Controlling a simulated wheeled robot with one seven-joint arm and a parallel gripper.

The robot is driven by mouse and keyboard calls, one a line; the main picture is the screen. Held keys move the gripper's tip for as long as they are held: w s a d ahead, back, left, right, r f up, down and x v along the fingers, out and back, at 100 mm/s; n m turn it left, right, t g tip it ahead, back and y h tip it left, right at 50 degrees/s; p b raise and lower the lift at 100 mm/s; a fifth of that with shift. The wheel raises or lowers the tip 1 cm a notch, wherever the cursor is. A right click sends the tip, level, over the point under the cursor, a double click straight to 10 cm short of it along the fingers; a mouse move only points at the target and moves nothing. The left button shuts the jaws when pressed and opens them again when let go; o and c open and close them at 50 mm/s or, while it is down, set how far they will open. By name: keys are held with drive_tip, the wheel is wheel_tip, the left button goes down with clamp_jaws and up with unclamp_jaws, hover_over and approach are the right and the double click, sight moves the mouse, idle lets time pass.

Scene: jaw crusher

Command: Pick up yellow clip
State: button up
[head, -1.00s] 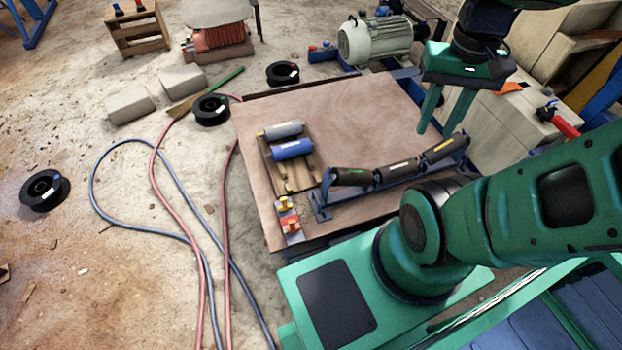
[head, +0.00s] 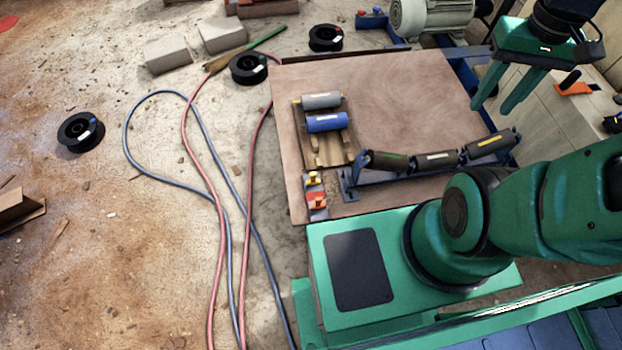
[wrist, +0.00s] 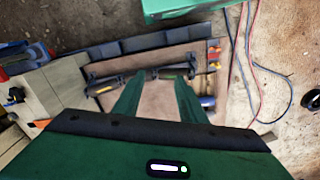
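Small yellow clips sit on a narrow coloured strip (head: 322,213) at the front left corner of the wooden board. One yellow clip (head: 313,178) is at the strip's far end and a more orange-yellow one (head: 318,203) is nearer, with red between them. The strip also shows small near the top right in the wrist view (wrist: 214,57). My gripper (head: 491,109) is open and empty, raised above the right side of the board, well to the right of the clips. Its two fingers (wrist: 158,82) are spread apart in the wrist view.
A wooden cradle (head: 335,152) holds a grey roller (head: 321,100) and a blue roller (head: 327,122) behind the strip. A three-roller frame (head: 436,160) stands right of the strip. The board's middle (head: 410,100) is bare. Hoses (head: 207,180) lie on the floor at left.

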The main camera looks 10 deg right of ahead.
drive_tip(key=w+a+f+n+y, duration=0.1)
drive_tip(key=w+a+f+n, duration=0.45)
drive_tip(key=w+f, duration=0.45)
drive_tip(key=w+a+f+n, duration=0.4)
drive_tip(key=w+f+n, duration=0.3)
drive_tip(key=w+f, duration=0.3)
drive_tip(key=n+y, duration=0.4)
drive_tip(key=n, duration=0.6)
approach(309, 182)
drive_tip(key=shift+a+f+m, duration=0.25)
drive_tip(key=shift+a+f, duration=0.45)
drive_tip(key=shift+a, duration=0.05)
drive_tip(key=shift+x, duration=3.15)
drive_tip(key=shift+c, duration=0.4)
clamp_jaws()
